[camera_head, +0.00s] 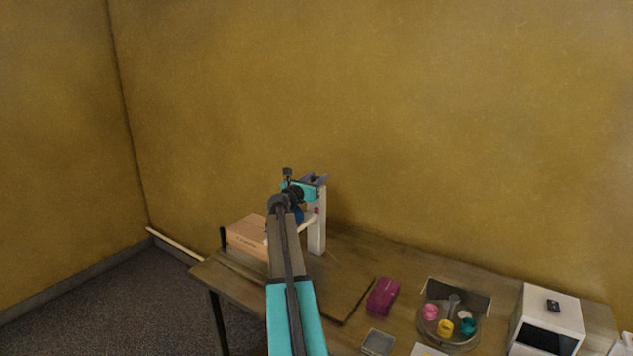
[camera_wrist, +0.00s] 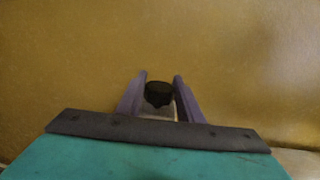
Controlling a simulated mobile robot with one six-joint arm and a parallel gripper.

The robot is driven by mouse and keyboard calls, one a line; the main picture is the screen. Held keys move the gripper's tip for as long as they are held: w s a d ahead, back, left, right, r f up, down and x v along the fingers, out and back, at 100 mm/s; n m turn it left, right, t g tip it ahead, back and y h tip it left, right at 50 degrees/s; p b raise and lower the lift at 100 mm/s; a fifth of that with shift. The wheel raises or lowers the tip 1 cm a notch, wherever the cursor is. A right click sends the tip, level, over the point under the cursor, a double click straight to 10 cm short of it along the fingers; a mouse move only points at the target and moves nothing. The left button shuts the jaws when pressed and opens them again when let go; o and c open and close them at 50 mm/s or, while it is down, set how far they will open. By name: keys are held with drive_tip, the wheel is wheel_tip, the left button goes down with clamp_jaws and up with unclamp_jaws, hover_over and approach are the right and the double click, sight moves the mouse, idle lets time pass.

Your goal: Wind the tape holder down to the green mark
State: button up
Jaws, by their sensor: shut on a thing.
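A white upright post (camera_head: 318,235) stands on the table, with a pale arm (camera_head: 307,225) low on its left side. A small red spot shows on the post. A blue part is partly hidden behind my arm. My gripper (camera_head: 316,179) is at the top of the post. In the wrist view its two purple fingers (camera_wrist: 159,80) are shut on a black knob (camera_wrist: 158,94), with a pale piece just below it. I cannot make out the green mark, and my arm covers part of the tape holder.
A cardboard box (camera_head: 247,236) stands left of the post. Right of it lie a dark board, a magenta pouch (camera_head: 383,296), a round tray (camera_head: 436,332) with colored pieces, a small grey tray (camera_head: 377,342) and a white box-like appliance (camera_head: 546,322). The wall is close behind.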

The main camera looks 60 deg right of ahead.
drive_tip(key=m+g+b, duration=0.1)
drive_tip(key=m+g, duration=0.1)
drive_tip(key=g, duration=0.2)
drive_tip(key=m+g+y, duration=0.1)
drive_tip(key=m+g, duration=0.2)
drive_tip(key=g, duration=0.1)
drive_tip(key=shift+w+d+b, duration=0.1)
drive_tip(key=shift+w+b, duration=0.1)
drive_tip(key=shift+b, duration=0.15)
drive_tip(key=shift+s+m+g+y, duration=0.1)
drive_tip(key=shift+m+g+y, duration=1)
drive_tip(key=shift+g, duration=0.4)
drive_tip(key=shift+s, duration=0.1)
drive_tip(key=o, duration=1.1)
drive_tip(key=shift+c, duration=0.2)
drive_tip(key=shift+a, duration=0.2)
drive_tip(key=b+v, duration=0.4)
drive_tip(key=v, duration=0.9)
drive_tip(key=shift+w+a, duration=0.25)
drive_tip(key=shift+w, duration=0.05)
drive_tip(key=shift+f, duration=0.15)
